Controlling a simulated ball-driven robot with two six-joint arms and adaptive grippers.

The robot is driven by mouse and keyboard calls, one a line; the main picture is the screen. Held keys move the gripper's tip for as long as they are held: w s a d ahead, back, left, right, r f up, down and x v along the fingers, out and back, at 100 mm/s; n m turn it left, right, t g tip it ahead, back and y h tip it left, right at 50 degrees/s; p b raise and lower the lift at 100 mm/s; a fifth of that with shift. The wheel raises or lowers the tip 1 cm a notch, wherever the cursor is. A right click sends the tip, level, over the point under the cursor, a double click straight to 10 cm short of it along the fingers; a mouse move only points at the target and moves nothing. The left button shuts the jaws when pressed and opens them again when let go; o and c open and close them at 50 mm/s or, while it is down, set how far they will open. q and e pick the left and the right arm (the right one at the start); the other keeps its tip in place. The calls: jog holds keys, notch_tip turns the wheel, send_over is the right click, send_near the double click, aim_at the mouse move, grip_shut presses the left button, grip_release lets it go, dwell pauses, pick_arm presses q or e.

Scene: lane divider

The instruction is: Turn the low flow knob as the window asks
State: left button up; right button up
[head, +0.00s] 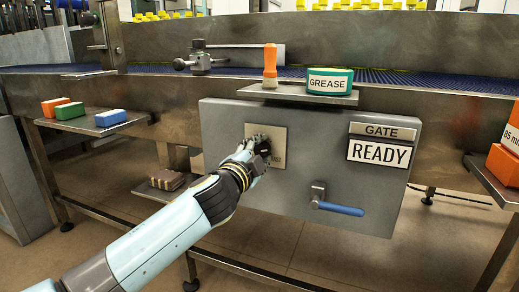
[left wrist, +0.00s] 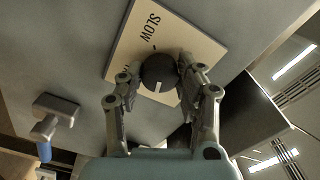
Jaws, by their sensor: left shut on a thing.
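The low flow knob (left wrist: 157,68) is a dark round knob with a white mark, on a beige plate (left wrist: 200,48) on the grey panel. In the left wrist view its mark lies on the side away from the word SLOW. My left gripper (left wrist: 160,78) is shut on the knob, with one finger on each side. In the head view my left gripper (head: 262,150) covers the knob and part of the plate (head: 279,133). The window (head: 379,152) under the GATE label reads READY. My right gripper is not in view.
A lever with a blue handle (head: 338,209) sits lower right on the panel. A shelf above holds an orange-topped item (head: 270,62) and a GREASE tin (head: 330,81). Coloured blocks (head: 70,111) lie on a left shelf. An orange box (head: 504,163) stands at the right.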

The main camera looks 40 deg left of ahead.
pick_arm(q)
jog(key=shift+m, duration=0.6)
jog(key=o, duration=1.1)
jog(key=shift+d, duration=0.1)
jog(key=shift+o, duration=0.2)
jog(key=shift+s, duration=0.3)
jog(key=v, duration=1.1)
jog(key=shift+s, duration=0.2)
